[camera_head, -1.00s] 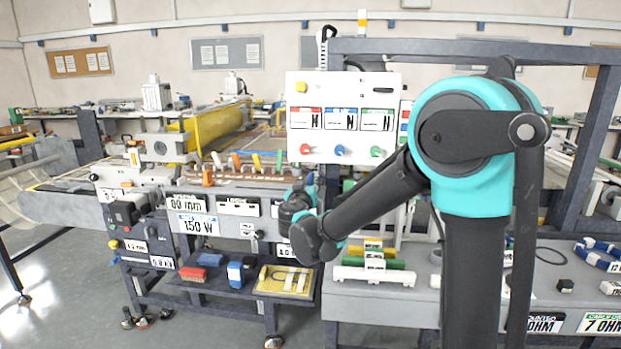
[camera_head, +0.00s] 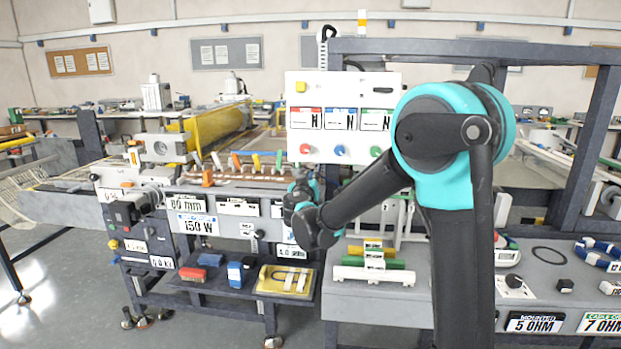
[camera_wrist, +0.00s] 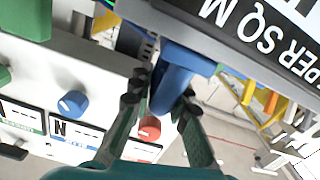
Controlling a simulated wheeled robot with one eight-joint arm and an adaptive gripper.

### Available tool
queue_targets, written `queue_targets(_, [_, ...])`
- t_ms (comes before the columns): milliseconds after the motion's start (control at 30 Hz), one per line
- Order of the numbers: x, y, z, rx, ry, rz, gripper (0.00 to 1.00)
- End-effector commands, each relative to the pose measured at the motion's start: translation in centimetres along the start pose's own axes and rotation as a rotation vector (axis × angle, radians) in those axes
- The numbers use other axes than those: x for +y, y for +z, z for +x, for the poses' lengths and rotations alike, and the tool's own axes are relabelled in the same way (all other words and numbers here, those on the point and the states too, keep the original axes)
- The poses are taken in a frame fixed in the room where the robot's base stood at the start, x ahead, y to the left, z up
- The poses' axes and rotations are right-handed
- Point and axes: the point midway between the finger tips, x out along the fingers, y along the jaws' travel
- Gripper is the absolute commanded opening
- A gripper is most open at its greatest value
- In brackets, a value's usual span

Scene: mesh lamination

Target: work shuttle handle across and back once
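In the wrist view a blue handle (camera_wrist: 172,82) projects from a blue block under a dark panel lettered "PER SQ M". My gripper (camera_wrist: 163,100) has one finger on each side of this handle. The fingers lean inward at their tips, close to the handle's sides. I cannot tell whether they press on it. The handle is hidden there.
The white control panel (camera_head: 297,90) stands close by; its blue knob (camera_wrist: 72,103) and red knob (camera_wrist: 150,128) show near my fingers. A dark upright post (camera_head: 332,170) is just right of my gripper. A low shelf (camera_head: 215,285) with several blocks lies below.

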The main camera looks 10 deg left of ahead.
Motion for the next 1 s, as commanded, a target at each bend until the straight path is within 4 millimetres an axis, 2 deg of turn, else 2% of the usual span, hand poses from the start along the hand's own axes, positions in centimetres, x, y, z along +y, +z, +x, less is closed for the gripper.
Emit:
queue_targets(367, [0.1, 0.0, 0.0, 0.0, 0.003, -0.001, 0.0])
queue_targets(567, [-1.4, -0.3, 0.0, 0.0, 0.001, -0.001, 0.0])
queue_targets(767, [-6.0, -1.2, -0.1, 0.001, -0.004, -0.001, 0.0])
queue_targets(1000, [-13.3, -2.6, -0.1, 0.002, -0.005, -0.002, 0.0])
